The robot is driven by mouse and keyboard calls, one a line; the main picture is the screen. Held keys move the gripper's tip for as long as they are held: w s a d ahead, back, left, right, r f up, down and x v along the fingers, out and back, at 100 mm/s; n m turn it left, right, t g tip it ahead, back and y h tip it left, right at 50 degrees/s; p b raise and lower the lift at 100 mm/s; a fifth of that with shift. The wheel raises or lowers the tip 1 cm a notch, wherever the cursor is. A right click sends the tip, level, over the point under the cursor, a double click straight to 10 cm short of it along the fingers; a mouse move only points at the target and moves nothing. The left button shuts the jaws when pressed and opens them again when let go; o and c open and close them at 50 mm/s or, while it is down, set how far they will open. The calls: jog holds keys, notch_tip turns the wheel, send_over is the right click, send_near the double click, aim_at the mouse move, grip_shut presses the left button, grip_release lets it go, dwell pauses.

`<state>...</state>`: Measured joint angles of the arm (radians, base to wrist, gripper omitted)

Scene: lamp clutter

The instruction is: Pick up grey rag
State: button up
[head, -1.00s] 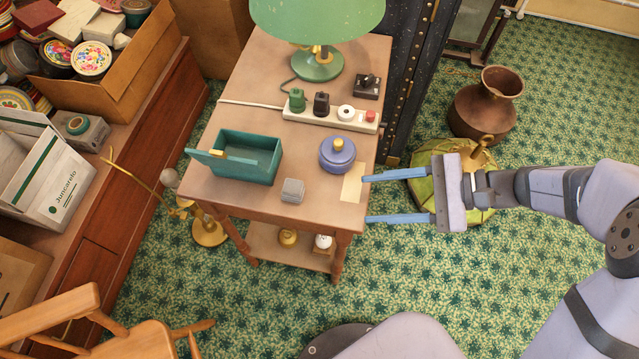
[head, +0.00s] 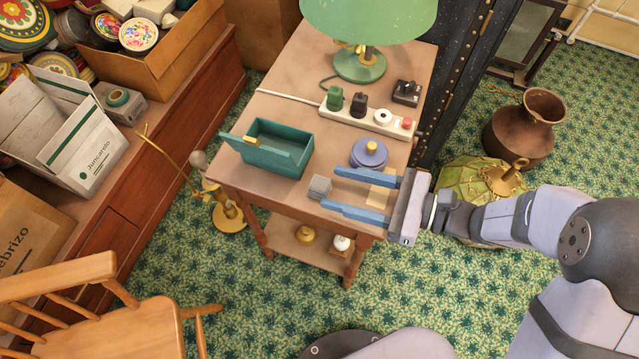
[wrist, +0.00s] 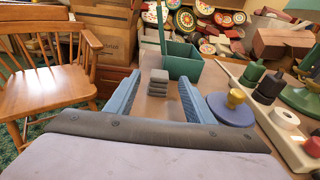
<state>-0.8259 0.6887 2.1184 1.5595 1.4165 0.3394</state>
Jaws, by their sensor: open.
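The grey rag (head: 319,187) is a small, square, folded stack near the front edge of the wooden side table (head: 285,88). In the wrist view the rag (wrist: 158,83) shows stacked layers and lies ahead, between the lines of the two blue fingers. My gripper (head: 331,190) comes in from the right, low over the table's front right part. Its jaws are open and empty, with the fingertips close to the rag. From the head view I cannot tell whether a fingertip touches it.
A teal box (head: 268,149) with a tilted lid stands left behind the rag. A blue round pot (head: 369,153) is close beside my gripper. A power strip (head: 366,120) and a green lamp (head: 361,65) stand farther back. A pale card (head: 381,193) lies under the gripper.

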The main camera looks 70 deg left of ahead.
aim_at(329, 187)
jog(key=shift+x, duration=2.6)
jog(key=shift+f, duration=0.1)
jog(key=c, duration=1.1)
